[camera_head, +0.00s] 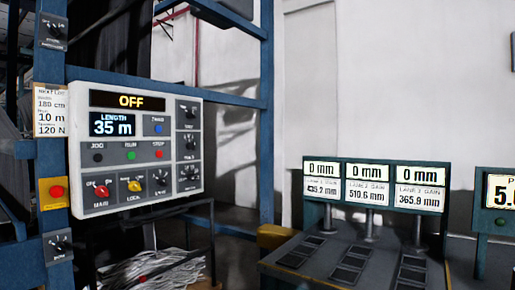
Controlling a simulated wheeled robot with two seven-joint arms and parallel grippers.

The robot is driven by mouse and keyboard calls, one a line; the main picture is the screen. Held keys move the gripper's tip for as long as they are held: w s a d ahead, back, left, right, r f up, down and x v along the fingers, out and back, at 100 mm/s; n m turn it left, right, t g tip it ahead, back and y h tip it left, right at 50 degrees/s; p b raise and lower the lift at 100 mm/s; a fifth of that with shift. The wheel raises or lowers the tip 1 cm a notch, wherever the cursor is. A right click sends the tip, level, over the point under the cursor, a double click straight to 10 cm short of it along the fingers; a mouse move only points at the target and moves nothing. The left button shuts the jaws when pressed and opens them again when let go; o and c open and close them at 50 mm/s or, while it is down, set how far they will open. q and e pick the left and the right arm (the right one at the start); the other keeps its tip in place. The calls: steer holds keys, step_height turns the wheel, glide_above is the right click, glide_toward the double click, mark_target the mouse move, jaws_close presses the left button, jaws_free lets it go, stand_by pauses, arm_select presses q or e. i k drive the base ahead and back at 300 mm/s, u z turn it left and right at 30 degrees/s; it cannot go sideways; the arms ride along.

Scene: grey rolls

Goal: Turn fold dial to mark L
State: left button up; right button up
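A white control panel (75,150) hangs on the blue frame at the left. Its right column holds three dark dials with marks around them: an upper dial (191,112), a middle dial (191,143) and a lower dial (190,173). Their labels and marks are too small to read surely, so I cannot tell which is the fold dial or where it points. Neither gripper shows.
The panel reads OFF (131,101) and LENGTH 35 m (112,124). Separate dials sit on the post above (52,30) and below (58,245), with a red button on a yellow box (54,193). A lane-gain console (370,187) stands right.

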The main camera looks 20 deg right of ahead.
mark_target(190, 146)
steer(key=u, duration=0.4)
steer(key=k, duration=0.45)
steer(key=z, duration=0.75)
steer(key=i, duration=2.05)
steer(key=u, duration=0.6)
